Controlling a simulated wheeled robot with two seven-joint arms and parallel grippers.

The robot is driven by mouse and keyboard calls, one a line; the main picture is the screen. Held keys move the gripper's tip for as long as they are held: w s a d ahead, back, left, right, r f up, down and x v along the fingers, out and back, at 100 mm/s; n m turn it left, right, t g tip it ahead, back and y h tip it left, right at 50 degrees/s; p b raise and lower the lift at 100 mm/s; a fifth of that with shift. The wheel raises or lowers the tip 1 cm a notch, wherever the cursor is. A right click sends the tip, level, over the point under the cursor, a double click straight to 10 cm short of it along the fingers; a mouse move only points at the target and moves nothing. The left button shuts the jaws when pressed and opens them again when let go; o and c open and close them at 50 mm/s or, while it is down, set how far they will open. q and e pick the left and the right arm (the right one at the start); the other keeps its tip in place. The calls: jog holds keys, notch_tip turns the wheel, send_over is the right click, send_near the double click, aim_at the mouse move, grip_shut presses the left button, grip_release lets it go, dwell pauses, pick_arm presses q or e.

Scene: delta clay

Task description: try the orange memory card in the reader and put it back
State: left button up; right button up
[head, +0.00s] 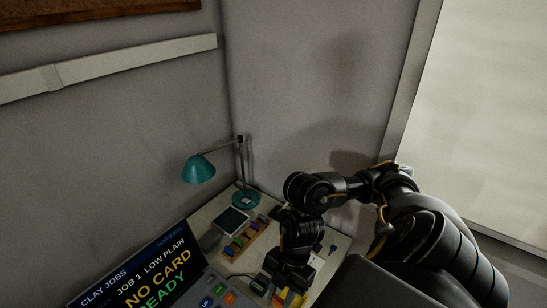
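A wooden rack (243,241) with small coloured pieces, orange among them, stands on the desk left of my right arm. The pieces are too small to tell whether one is the orange memory card. My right gripper (285,290) points down at the bottom of the view, over yellow and orange pieces (290,299). Its fingers are hidden or too dark to tell open from shut. A screen (145,272) at lower left reads "CLAY JOBS", "JOB 1 LOW PLAIN", "NO CARD" and "READY". I cannot make out the card reader for sure. My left gripper is out of view.
A teal lamp (199,169) stands at the desk's back corner. Coloured buttons (220,291) lie beside the big screen. A small blue item (333,248) lies at right. Walls close off the back.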

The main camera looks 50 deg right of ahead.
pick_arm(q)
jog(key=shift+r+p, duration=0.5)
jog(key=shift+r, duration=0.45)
pick_arm(e)
jog(key=shift+s+a+r, duration=0.2)
jog(key=shift+s+r, duration=0.05)
jog(key=shift+s, duration=0.25)
jog(key=shift+w+a, duration=0.2)
jog(key=shift+w, duration=0.2)
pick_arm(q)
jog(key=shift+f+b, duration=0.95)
pick_arm(e)
jog(key=w+a+r+m+t, duration=0.1)
jog(key=w+r+m, duration=0.3)
jog(key=w, duration=0.5)
jog(key=w+a+r+m+t, duration=0.2)
jog(key=w+a+r+m, duration=0.2)
jog(key=w+r, duration=0.3)
jog(key=shift+w+r+h, duration=0.3)
jog(key=shift+w+h, duration=0.1)
jog(key=shift+w, duration=0.6)
